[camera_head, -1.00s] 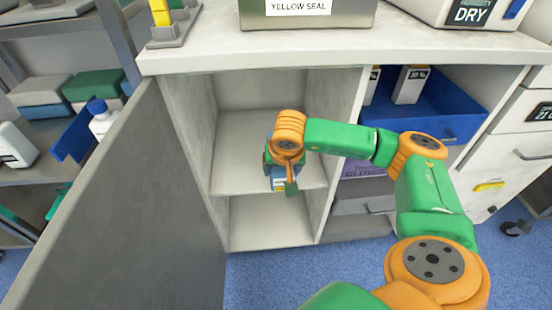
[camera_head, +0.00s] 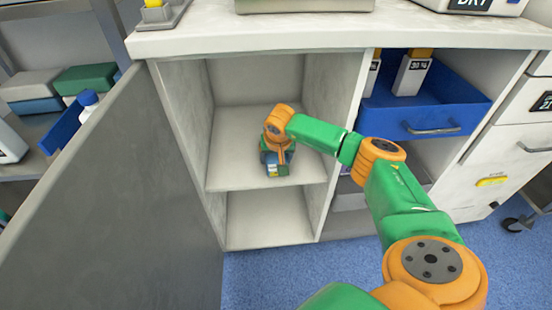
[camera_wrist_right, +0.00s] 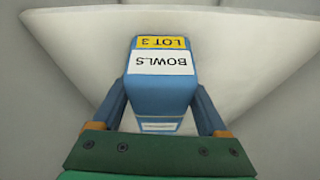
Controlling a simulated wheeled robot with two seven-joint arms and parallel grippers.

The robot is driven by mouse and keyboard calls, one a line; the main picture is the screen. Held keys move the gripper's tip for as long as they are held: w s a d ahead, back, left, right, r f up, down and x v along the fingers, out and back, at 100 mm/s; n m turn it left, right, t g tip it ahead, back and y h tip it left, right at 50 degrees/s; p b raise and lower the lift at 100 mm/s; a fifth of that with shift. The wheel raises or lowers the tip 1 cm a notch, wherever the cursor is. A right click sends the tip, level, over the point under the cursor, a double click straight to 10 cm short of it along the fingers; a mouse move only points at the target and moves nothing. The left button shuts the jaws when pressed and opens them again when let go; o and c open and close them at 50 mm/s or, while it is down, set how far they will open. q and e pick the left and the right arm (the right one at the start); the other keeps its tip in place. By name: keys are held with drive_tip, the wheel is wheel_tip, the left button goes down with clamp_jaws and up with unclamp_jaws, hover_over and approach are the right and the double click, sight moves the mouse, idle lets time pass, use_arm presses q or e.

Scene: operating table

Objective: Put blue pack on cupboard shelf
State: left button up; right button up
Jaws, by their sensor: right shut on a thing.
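The blue pack (camera_wrist_right: 160,95) has a white label reading "BOWLS" and a yellow "LOT 3" strip. My right gripper (camera_wrist_right: 160,108) is shut on it, one finger on each side. In the head view the pack (camera_head: 277,170) is small and partly hidden by my right gripper (camera_head: 276,157). It is inside the open cupboard, over the middle shelf (camera_head: 230,170). I cannot tell whether the pack touches the shelf. My left gripper is not in view.
The grey cupboard door (camera_head: 120,200) stands open at the left. A blue drawer (camera_head: 430,100) holding white boxes is to the right of the cupboard opening. The lower compartment (camera_head: 262,215) is empty. A side shelf with packs (camera_head: 85,78) is at the far left.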

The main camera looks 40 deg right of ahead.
drive_tip(key=o, duration=1.6)
drive_tip(key=shift+c, duration=0.2)
drive_tip(key=shift+r, duration=0.25)
use_arm(q)
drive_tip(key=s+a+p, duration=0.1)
drive_tip(key=p, duration=0.1)
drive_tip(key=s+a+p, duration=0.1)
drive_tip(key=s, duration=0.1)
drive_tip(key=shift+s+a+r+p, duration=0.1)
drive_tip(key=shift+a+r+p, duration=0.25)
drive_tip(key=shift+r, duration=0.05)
use_arm(e)
drive_tip(key=v, duration=1.1)
drive_tip(key=shift+s+r, duration=0.15)
drive_tip(key=shift+r, duration=0.15)
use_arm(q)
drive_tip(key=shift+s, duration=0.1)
use_arm(e)
drive_tip(key=shift+a, duration=0.1)
